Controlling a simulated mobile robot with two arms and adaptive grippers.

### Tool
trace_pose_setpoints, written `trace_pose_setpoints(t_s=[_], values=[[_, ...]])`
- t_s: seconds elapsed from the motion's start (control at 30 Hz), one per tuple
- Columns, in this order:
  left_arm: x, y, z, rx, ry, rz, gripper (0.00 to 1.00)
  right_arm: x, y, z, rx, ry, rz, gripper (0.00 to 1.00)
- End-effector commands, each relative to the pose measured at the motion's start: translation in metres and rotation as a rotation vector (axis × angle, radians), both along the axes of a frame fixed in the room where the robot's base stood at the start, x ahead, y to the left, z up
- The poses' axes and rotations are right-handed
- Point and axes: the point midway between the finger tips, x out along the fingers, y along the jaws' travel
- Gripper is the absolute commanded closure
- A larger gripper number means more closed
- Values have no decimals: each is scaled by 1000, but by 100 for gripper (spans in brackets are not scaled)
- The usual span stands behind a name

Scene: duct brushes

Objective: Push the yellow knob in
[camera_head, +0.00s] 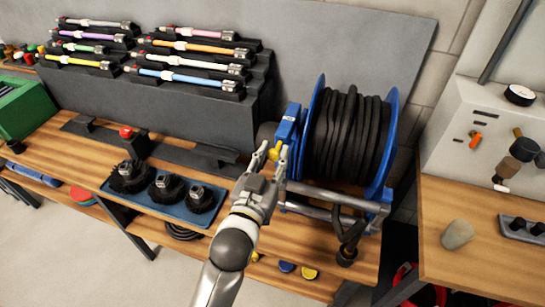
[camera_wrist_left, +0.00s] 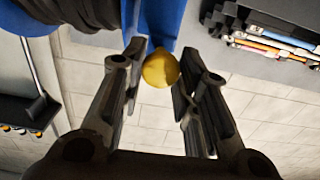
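The yellow knob (camera_head: 275,151) sits on the blue hose reel frame (camera_head: 287,128), on the side facing my left gripper. My left gripper (camera_head: 270,152) is at the knob, coming in from the front. In the left wrist view the round yellow knob (camera_wrist_left: 160,69) shows between the tips of the two open fingers (camera_wrist_left: 160,75), with a gap visible on its right side. On its left the finger is close to it; I cannot tell whether they touch. The blue bracket (camera_wrist_left: 150,22) is behind the knob. My right gripper is not in view.
The reel carries a coiled black hose (camera_head: 343,135) and stands on the wooden bench (camera_head: 75,150). A blue tray (camera_head: 150,196) with black brushes is left of my arm. A black stepped rack (camera_head: 190,105) with coloured rods stands behind. A second bench (camera_head: 480,240) is at right.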

Motion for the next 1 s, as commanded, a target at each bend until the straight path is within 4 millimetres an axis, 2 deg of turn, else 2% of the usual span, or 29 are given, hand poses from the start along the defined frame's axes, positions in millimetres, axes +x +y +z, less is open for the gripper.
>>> trace_pose_setpoints(t_s=[0.03,0.17,0.37,0.63,0.87,0.9,1.0], values=[[0,0,0,0,0,0,83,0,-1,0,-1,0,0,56],[0,0,0,0,0,0,100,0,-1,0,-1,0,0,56],[1,0,0,0,0,0,100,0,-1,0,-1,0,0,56],[23,-8,1,1,0,0,100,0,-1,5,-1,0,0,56],[23,-7,1,0,-2,0,100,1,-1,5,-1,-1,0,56],[23,-7,1,0,-2,0,70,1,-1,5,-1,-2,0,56],[23,-7,1,0,-3,0,57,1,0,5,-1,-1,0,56]])
